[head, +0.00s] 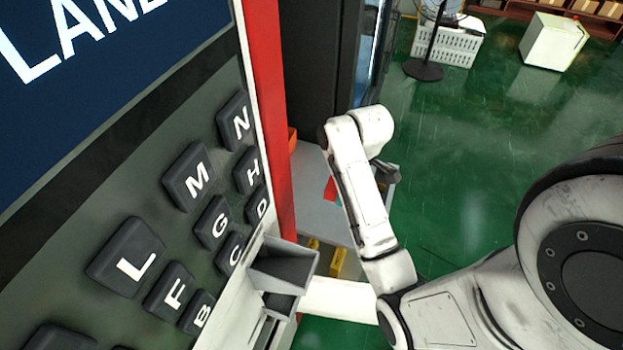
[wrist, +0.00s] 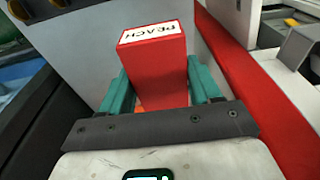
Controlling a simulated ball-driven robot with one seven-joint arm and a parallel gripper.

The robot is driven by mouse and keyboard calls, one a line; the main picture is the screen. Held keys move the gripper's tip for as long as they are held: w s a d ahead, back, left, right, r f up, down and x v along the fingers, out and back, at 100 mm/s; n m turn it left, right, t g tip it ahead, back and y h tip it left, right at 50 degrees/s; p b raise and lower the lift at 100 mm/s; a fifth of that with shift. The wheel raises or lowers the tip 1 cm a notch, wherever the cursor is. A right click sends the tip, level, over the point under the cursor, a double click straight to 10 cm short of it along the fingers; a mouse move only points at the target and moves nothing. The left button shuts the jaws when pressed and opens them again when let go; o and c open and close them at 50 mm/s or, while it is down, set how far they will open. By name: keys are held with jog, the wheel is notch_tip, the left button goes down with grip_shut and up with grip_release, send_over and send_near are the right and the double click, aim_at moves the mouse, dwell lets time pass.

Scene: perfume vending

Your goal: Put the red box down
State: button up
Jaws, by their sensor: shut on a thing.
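The red box (wrist: 155,75) is in the wrist view, with a white label reading PEACH on its end. My gripper (wrist: 160,88) has a teal finger on each side of the box and is shut on it. In the head view a small red patch, likely the same box (head: 330,189), shows beside my arm above a grey surface (head: 310,205). My gripper is mostly hidden behind my arm there. I cannot tell whether the box touches the surface beneath it.
A vending machine with lettered black keys (head: 190,177) and a red edge panel (head: 266,110) stands close on the left. A grey chute (head: 285,268) juts from it. Yellow items (head: 338,262) lie low near my arm. Open green floor (head: 490,130) is to the right.

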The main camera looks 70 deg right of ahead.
jog(key=w+d+f+b, duration=0.1)
jog(key=w+d+f, duration=0.1)
jog(key=d, duration=0.1)
jog(key=w+d+f+b, duration=0.1)
jog(key=w+d+f, duration=0.2)
jog(key=w+d+f+b, duration=0.1)
jog(key=w+d+f, duration=0.1)
jog(key=d+f, duration=0.1)
jog(key=shift+w+d+b, duration=0.1)
jog(key=shift+w+b, duration=0.05)
jog(key=shift+b, duration=0.2)
jog(key=shift+w+d+f, duration=0.3)
jog(key=shift+d+f, duration=0.15)
jog(key=shift+f, duration=0.25)
jog(key=shift+f+p, duration=0.35)
jog(key=shift+f, duration=1.2)
jog(key=shift+f, duration=0.1)
jog(key=o, duration=1.1)
notch_tip(320, 180, up, 12)
jog(key=s, duration=0.1)
jog(key=shift+s+b, duration=0.2)
jog(key=shift+b, duration=0.2)
